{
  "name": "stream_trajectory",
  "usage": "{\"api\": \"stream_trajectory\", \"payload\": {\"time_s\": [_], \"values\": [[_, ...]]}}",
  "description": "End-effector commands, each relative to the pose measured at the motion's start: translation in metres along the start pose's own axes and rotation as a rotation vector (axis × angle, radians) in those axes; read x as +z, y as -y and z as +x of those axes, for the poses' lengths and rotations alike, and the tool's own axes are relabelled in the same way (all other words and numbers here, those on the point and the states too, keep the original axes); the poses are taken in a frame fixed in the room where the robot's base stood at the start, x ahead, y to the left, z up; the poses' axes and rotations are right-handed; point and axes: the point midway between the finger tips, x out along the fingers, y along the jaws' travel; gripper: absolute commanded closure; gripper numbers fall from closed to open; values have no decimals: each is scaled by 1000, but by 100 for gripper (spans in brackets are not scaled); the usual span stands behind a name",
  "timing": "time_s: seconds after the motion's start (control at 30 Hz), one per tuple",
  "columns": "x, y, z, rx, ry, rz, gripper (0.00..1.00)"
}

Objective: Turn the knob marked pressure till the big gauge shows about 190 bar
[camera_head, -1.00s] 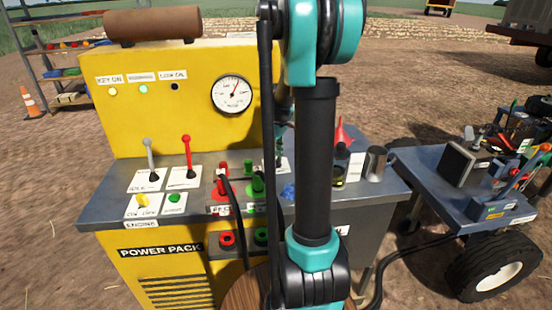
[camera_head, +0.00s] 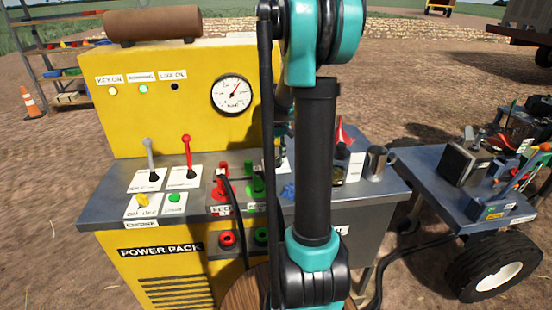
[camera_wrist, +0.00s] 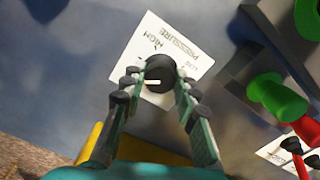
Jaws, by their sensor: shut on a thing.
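The black pressure knob (camera_wrist: 160,72) sits on a white label marked PRESSURE, LOW and HIGH in the wrist view. A pale pointer line on the knob faces left in that view. My gripper (camera_wrist: 160,80) is shut on the knob, one finger on each side. In the head view my arm hides the knob and most of my gripper. The big round gauge (camera_head: 231,95) is on the yellow panel, left of my arm. Its needle points up and to the right; the numbers are too small to read surely.
The yellow power pack (camera_head: 160,130) has a grey lever (camera_head: 151,160) and a red lever (camera_head: 189,157) on its ledge. Red couplings (camera_head: 221,185) and green couplings (camera_head: 256,184) stand left of my arm. A dark bottle (camera_head: 341,167) and a metal cup (camera_head: 376,161) stand right.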

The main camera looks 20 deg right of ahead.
Motion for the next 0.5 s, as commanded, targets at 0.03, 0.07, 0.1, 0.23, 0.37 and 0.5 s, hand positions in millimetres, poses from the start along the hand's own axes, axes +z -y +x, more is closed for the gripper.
{"api": "stream_trajectory", "payload": {"time_s": [0.03,0.07,0.1,0.23,0.37,0.5], "values": [[0,0,0,0,0,44,99],[0,0,0,0,0,72,99],[0,0,0,0,0,108,99],[0,0,0,0,-1,220,99],[0,0,0,0,-1,317,99],[0,0,0,0,-1,400,99]]}}
